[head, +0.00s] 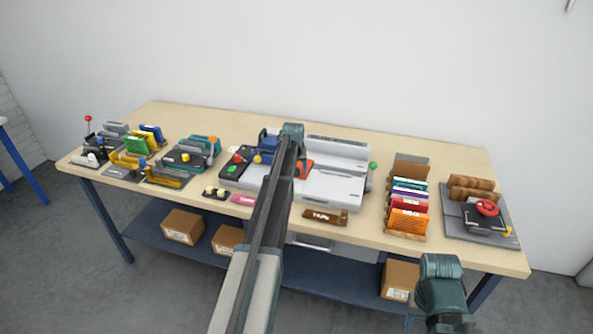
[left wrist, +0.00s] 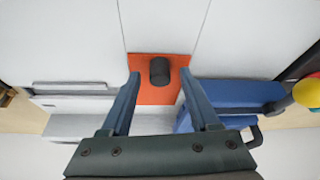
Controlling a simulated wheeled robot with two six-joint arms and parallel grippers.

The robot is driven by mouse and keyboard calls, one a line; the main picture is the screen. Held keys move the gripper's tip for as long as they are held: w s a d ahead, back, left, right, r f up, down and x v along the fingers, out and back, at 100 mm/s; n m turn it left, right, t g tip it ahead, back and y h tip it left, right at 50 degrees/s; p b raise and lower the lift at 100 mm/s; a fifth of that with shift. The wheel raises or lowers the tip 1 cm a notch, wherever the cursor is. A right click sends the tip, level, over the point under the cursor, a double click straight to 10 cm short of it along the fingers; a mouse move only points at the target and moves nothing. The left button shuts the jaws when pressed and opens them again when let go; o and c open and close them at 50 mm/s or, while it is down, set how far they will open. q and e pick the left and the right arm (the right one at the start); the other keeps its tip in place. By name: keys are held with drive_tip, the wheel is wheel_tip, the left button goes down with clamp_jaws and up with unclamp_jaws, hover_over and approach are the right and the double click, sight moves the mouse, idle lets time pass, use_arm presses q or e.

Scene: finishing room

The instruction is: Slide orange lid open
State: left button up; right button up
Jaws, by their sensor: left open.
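The orange lid (head: 306,168) is a flat plate on the light grey machine (head: 340,186) at the middle of the bench, partly hidden by my left arm in the head view. In the left wrist view the orange lid (left wrist: 150,95) carries a dark round knob (left wrist: 160,70). My left gripper (left wrist: 160,75) is open, with one finger on each side of the knob. Gaps show between the knob and both fingers in that view. The head view hides the fingertips behind the arm. Only part of my right arm shows at the lower right, without its fingers.
A blue block (left wrist: 235,97) sits close beside the orange lid. A green ball knob (head: 373,166) is at the machine's right side. A rack of colored boards (head: 409,205) and a dark fixture with a red ring (head: 487,208) stand further right. Several small fixtures fill the left.

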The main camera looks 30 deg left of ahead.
use_arm(q)
clamp_jaws()
idle(1.3)
